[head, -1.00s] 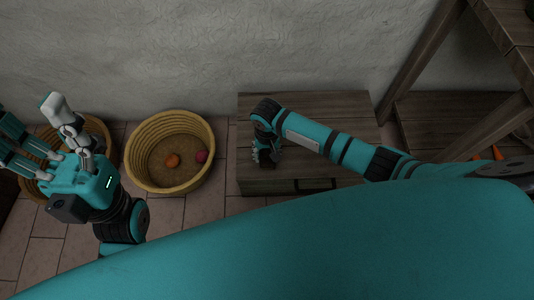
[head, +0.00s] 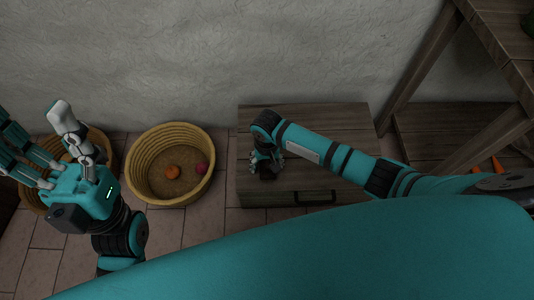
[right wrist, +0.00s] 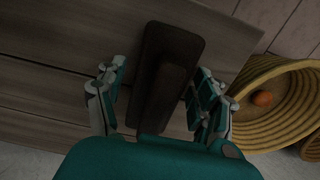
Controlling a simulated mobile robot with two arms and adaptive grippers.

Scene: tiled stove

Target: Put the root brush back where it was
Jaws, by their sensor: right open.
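The root brush is a dark brown, long block (right wrist: 166,72) lying on the low wooden chest (head: 330,125). My right gripper (head: 268,168) is low over the chest's left part. In the right wrist view its fingers (right wrist: 155,95) stand open on either side of the brush, with gaps to it. In the head view the brush is mostly hidden under the gripper and shows only as a dark patch. My left gripper (head: 35,130) is at the far left with its fingers spread and nothing between them, above a basket.
Another basket (head: 103,145) is partly hidden by my left arm. A wooden shelf (head: 440,60) stands at the right. The wall is behind.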

